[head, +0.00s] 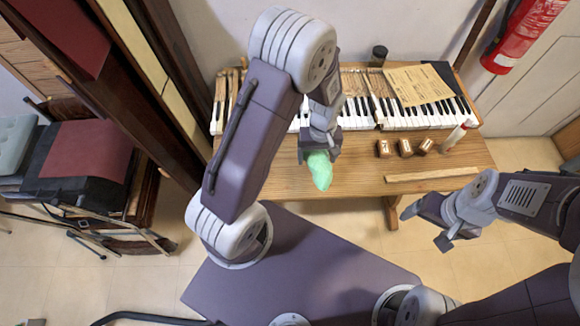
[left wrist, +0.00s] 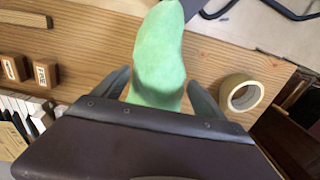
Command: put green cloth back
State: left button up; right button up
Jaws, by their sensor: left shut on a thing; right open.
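The green cloth (head: 319,170) is a bundled, pale green piece hanging from my left gripper (head: 320,150), over the front part of the wooden table. In the left wrist view the cloth (left wrist: 158,60) sits between the two fingers of my left gripper (left wrist: 158,92), which is shut on it. Its upper end there reaches the top edge of the picture. My right gripper (head: 425,222) is open and empty, in front of the table and to the right, over the floor.
Piano keys (head: 410,116) lie along the table (head: 350,176). Small wooden blocks (head: 405,147), a wooden strip (head: 432,173), a white bottle (head: 457,134), a dark jar (head: 378,55) and a paper sheet (head: 418,85) are on it. A tape roll (left wrist: 241,96) lies beside the cloth in the left wrist view.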

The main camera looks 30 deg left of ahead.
pick_arm(q)
jog(key=a+f, duration=0.1)
jog(key=a, duration=0.2)
jog(key=s+a+f, duration=0.1)
jog(key=a+f, duration=0.1)
jog(key=a, duration=0.1)
jog(key=a+f, duration=0.2)
jog(key=shift+s+a+p, duration=0.15)
jog(key=shift+a+p, duration=0.15)
jog(key=shift+a, duration=0.1)
notch_tip(320, 180, down, 4)
jog(key=shift+s+a+r, duration=0.1)
jog(key=shift+s, duration=0.05)
jog(key=shift+f, duration=0.2)
jog(key=shift+f, duration=0.1)
jog(key=o, duration=1.2)
jog(key=shift+o, duration=0.2)
notch_tip(320, 180, up, 12)
jog(key=s+d+r+m+t, duration=0.1)
jog(key=s+d+r+m, duration=0.4)
jog(key=s+r+m, duration=0.1)
jog(key=shift+s+r, duration=0.85)
jog(key=shift+s, duration=0.2)
